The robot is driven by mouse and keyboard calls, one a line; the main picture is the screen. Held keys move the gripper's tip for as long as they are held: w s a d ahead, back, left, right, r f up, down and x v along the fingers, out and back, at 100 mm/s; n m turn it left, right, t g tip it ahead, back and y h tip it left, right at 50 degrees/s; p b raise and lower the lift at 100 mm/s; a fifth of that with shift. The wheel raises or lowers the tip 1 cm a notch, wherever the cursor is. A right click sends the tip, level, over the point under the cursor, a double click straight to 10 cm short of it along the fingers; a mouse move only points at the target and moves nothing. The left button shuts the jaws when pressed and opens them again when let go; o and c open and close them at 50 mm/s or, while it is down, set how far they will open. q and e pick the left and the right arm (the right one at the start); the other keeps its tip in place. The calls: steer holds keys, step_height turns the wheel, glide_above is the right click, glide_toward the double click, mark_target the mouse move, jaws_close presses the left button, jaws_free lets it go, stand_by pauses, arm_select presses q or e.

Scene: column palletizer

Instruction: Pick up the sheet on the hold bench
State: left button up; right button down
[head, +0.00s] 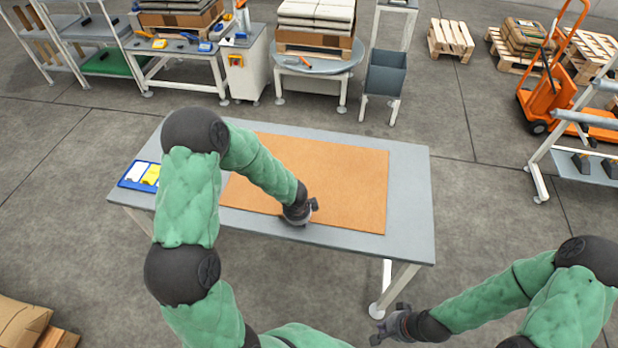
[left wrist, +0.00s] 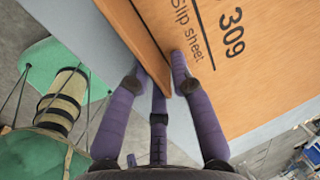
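The sheet (head: 335,180) is a large flat orange-brown slip sheet lying on the grey hold bench (head: 412,190). In the left wrist view the sheet (left wrist: 265,80) carries the print "309 Slip sheet", and an orange lip (left wrist: 135,45) runs along its edge. My left gripper (head: 300,214) is at the sheet's near edge. In the left wrist view its purple fingers (left wrist: 160,75) stand on both sides of the lip, close to it; whether they clamp it is unclear. My right gripper (head: 386,325) is empty and spread open in front of the bench, away from the sheet.
A blue tray with white and yellow cards (head: 140,176) lies on the bench's left end. Behind are a work table (head: 180,70), a round stand with stacked sacks (head: 320,66) and a grey bin (head: 387,75). An orange pallet truck (head: 550,95) stands right.

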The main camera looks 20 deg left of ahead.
arm_select(q)
jaws_close()
steer(key=shift+r, duration=0.1)
